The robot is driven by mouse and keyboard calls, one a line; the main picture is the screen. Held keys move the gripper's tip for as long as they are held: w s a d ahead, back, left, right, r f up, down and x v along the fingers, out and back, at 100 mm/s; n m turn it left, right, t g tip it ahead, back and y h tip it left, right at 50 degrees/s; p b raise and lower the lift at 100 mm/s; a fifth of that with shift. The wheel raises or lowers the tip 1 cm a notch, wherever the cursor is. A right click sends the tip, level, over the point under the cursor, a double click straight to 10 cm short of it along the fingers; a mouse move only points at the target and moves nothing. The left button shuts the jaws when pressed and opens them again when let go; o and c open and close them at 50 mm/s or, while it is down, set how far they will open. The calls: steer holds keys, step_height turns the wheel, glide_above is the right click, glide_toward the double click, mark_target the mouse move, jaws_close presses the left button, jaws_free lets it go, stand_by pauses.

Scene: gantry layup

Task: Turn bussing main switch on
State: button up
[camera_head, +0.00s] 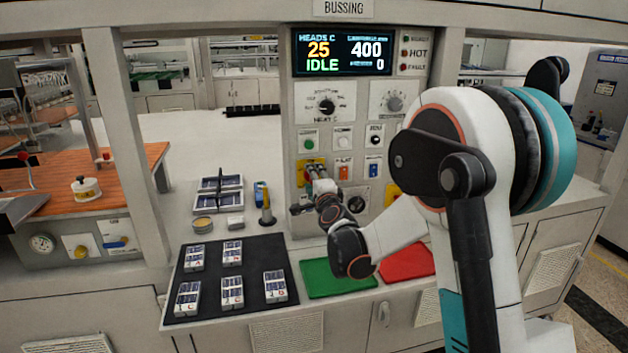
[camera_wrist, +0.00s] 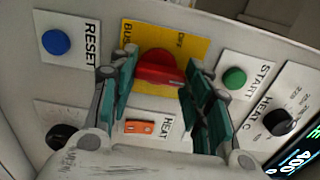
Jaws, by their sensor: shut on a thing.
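The bussing main switch is a red rotary knob (camera_wrist: 155,68) on a yellow plate (camera_wrist: 200,50), seen in the wrist view. In the head view its yellow plate (camera_head: 304,163) shows low on the control panel, and the knob is mostly hidden by my gripper (camera_head: 316,180). In the wrist view my gripper (camera_wrist: 158,80) has its two teal fingers on either side of the knob and is shut on it. Lettering on the plate is partly covered by the fingers, so I cannot read the knob's position.
The panel display (camera_head: 343,53) reads 25, IDLE, 400 and 0. An orange HEAT rocker (camera_wrist: 140,127), a green START button (camera_wrist: 234,78) and a blue RESET button (camera_wrist: 56,42) surround the switch. Below are a black mat (camera_head: 232,309) with cells and a green mat (camera_head: 330,288).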

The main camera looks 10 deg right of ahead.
stand_by(0.3)
steer(key=o, duration=1.1)
steer(key=shift+c, duration=0.2)
steer(key=shift+s, duration=0.1)
steer(key=s, duration=1.2)
